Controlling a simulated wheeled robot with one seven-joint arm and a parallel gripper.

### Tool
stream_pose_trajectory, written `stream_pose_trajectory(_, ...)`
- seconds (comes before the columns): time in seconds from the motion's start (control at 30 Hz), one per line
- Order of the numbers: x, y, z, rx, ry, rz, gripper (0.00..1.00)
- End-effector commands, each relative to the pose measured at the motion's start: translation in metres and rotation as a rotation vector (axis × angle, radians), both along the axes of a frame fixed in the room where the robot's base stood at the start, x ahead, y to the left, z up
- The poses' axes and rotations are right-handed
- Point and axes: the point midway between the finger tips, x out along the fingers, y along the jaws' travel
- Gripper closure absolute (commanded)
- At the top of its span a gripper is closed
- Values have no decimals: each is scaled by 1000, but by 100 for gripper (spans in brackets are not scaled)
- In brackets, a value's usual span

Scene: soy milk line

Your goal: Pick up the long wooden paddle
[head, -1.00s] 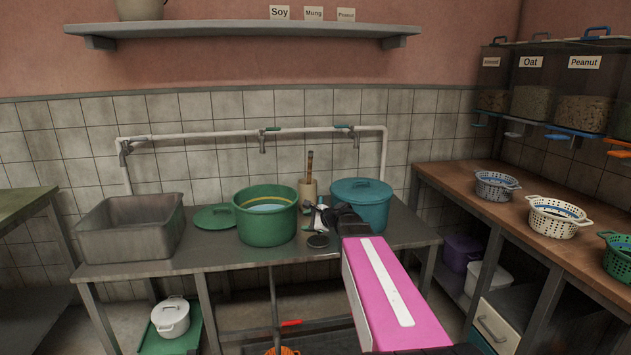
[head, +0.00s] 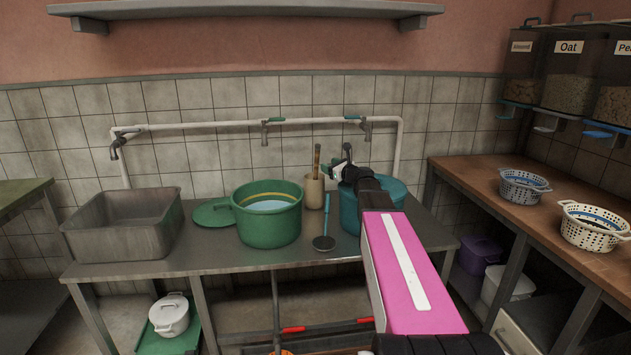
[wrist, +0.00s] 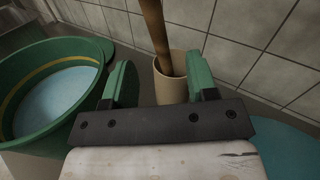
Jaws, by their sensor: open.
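The long wooden paddle (head: 317,160) stands upright, slightly tilted, in a beige cylindrical holder (head: 314,192) at the back of the metal table. Only its handle shows; its lower end is inside the holder. In the wrist view the brown handle (wrist: 155,35) rises from the holder (wrist: 172,88), ahead of my gripper and between the lines of its two green fingers. My gripper (head: 335,170) is open and empty, just right of the paddle in the head view. The wrist view shows its fingers (wrist: 160,85) spread apart, with the handle beyond them.
A green pot (head: 268,228) of pale liquid stands left of the holder, and a teal pot (head: 352,212) right of it, partly behind my arm. A ladle (head: 325,235) lies in front. Taps (head: 265,135) and a tiled wall are close behind.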

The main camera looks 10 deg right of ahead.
Motion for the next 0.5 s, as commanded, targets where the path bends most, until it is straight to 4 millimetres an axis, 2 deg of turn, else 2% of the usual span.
stream_pose_trajectory(0.03, 10, 5, 0, 0, 0, 1, 47)
stream_pose_trajectory(0.1, 19, 11, -1, -1, 0, 1, 47)
stream_pose_trajectory(0.37, 33, 21, -2, -1, 0, 1, 47)
stream_pose_trajectory(0.5, 48, 30, -7, -1, 0, 1, 47)
